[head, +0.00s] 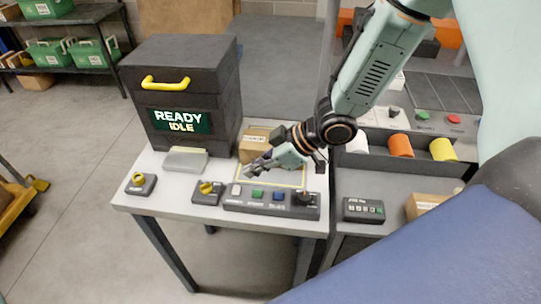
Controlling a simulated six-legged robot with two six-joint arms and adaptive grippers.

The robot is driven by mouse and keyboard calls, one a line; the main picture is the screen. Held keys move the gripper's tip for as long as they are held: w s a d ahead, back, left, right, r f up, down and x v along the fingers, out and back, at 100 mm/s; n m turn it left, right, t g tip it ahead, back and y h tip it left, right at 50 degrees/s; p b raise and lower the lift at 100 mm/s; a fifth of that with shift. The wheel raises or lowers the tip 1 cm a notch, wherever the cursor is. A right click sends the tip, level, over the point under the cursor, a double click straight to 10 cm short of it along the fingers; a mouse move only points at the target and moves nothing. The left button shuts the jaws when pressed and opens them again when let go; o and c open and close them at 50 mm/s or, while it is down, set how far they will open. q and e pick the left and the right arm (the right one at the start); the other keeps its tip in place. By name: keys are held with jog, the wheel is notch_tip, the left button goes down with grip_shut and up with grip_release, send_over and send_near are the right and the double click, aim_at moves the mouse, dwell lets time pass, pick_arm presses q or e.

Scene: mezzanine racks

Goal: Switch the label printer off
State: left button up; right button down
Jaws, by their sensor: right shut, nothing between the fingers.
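The label printer (190,85) is a large dark box with a yellow handle at the back left of the white table. Its screen (180,121) reads "READY" and "IDLE". A yellow rotary knob on a small dark base (141,183) sits at the table's front left. A second yellow knob (207,189) sits left of a long dark button panel (272,208) with white, green and blue buttons and a black knob at its right end. My right gripper (250,170) is shut and empty, above the table just behind the panel's left part. My left gripper is not in view.
A small cardboard box (254,143) stands behind my right gripper. On the right bench are a dark keypad device (363,210), another carton (424,204) and white, orange and yellow rolls (400,146). A shelf with green cases (95,52) stands far left.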

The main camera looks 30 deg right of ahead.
jog(key=p+v, duration=0.1)
jog(key=v, duration=0.4)
jog(key=shift+s+a+p, duration=0.15)
jog(key=shift+s+p, duration=0.05)
jog(key=shift+p, duration=0.2)
jog(key=shift+f, duration=0.1)
